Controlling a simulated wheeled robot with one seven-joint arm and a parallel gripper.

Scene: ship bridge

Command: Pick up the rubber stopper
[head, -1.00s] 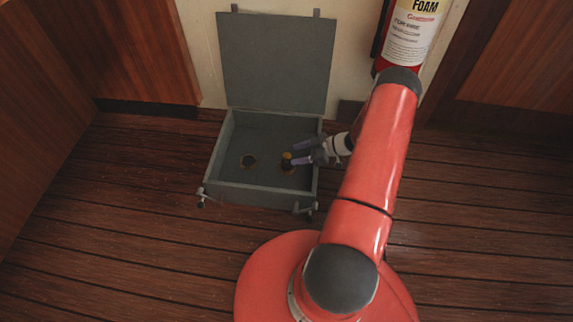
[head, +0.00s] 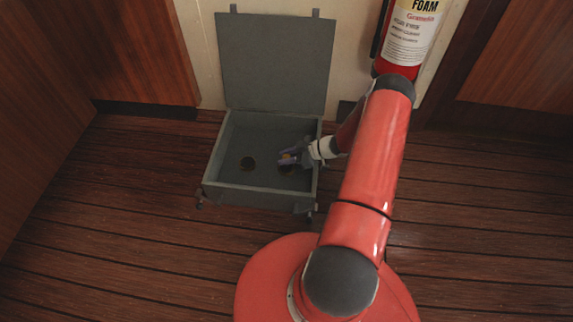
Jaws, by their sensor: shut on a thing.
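The rubber stopper (head: 286,157) is a small brownish piece in the right part of an open grey metal box (head: 250,195). My gripper (head: 288,157) reaches into the box from the right and is shut on the stopper. The fingers hide much of the stopper. A dark round spot with a brassy rim shows under and beside the fingers. I cannot tell whether the stopper still touches it.
The box lid (head: 276,62) stands open against the wall. A red fire extinguisher (head: 405,40) hangs at the upper right. Plank floor (head: 110,230) is clear at left.

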